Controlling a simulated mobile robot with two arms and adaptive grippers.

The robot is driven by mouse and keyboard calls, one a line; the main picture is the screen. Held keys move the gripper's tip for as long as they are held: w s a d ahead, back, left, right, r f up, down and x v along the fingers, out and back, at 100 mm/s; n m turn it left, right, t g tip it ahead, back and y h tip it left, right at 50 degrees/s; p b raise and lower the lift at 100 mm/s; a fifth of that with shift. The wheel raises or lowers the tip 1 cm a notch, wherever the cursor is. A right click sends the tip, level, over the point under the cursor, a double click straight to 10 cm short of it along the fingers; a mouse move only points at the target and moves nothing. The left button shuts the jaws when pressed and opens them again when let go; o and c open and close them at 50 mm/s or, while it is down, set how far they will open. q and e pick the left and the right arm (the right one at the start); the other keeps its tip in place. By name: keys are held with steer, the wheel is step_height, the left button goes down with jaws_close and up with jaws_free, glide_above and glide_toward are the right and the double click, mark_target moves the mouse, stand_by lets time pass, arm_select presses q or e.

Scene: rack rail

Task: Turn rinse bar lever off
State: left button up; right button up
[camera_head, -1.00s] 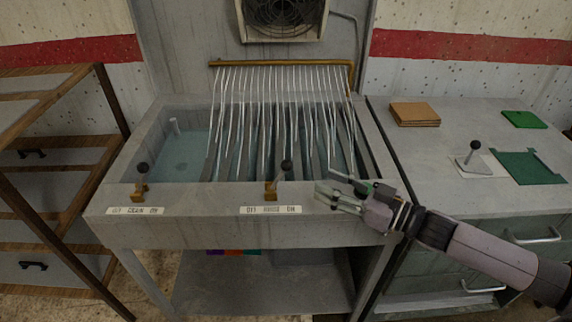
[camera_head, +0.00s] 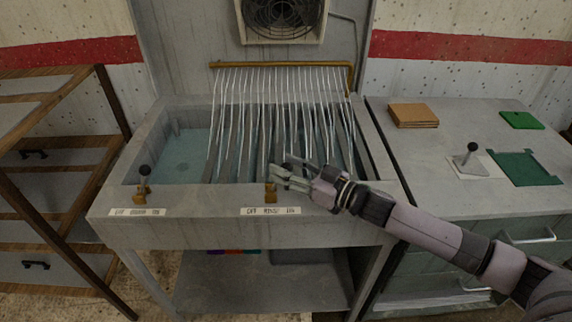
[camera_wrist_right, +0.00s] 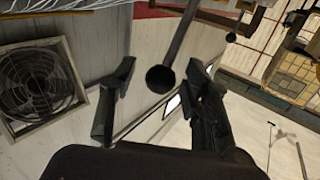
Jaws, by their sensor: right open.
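The rinse lever stands on a brass base (camera_head: 271,192) on the sink's front rim, above the rinse label (camera_head: 270,211). Its upper part is mostly hidden behind my right gripper (camera_head: 284,174) in the head view. In the right wrist view, the lever's dark ball knob (camera_wrist_right: 160,79) and rod show between the two open fingers of the right gripper (camera_wrist_right: 150,95). I cannot tell whether a finger touches it. My left gripper is not in view.
A second lever (camera_head: 144,172) with a dark knob stands at the sink's left front, above the drain label (camera_head: 138,212). Many thin water streams (camera_head: 285,100) fall from the brass bar (camera_head: 282,64) into the sink. A bench (camera_head: 440,190) stands at the right, a wooden rack (camera_head: 60,170) at the left.

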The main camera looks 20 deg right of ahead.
steer(key=shift+w+a, duration=0.2)
steer(key=shift+c, duration=0.4)
jaws_close()
stand_by(0.5)
